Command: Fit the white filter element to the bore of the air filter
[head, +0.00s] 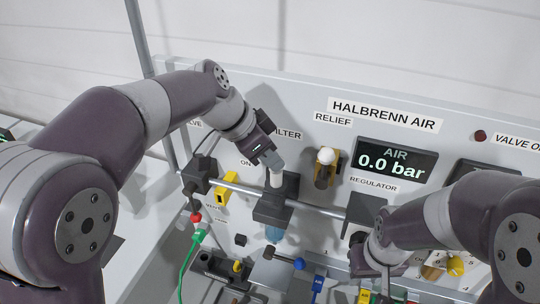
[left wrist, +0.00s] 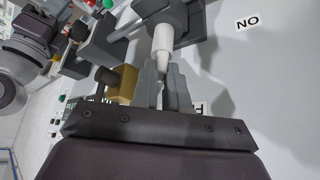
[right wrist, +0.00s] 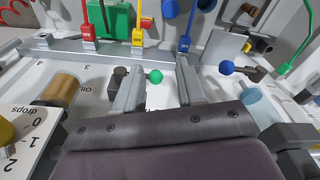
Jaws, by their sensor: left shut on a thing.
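The white filter element (head: 276,178) is a slim pale cylinder. My left gripper (head: 270,158) is shut on its upper end, and in the left wrist view the element (left wrist: 163,42) extends from between the closed fingers (left wrist: 163,85). The dark block of the air filter (head: 273,208) sits on the horizontal pipe below it, with a bluish bowl underneath. The element's far end meets the top of the block (left wrist: 152,14); how deep it sits in the bore is hidden. My right gripper (right wrist: 158,88) is open over the bench panel, with nothing between its fingers.
The regulator block (head: 362,214) stands on the pipe to the right, and a yellow valve handle (head: 226,186) to the left. The relief valve (head: 326,165) sticks out of the back panel. A green-knobbed part (right wrist: 156,76) lies beyond my right fingers.

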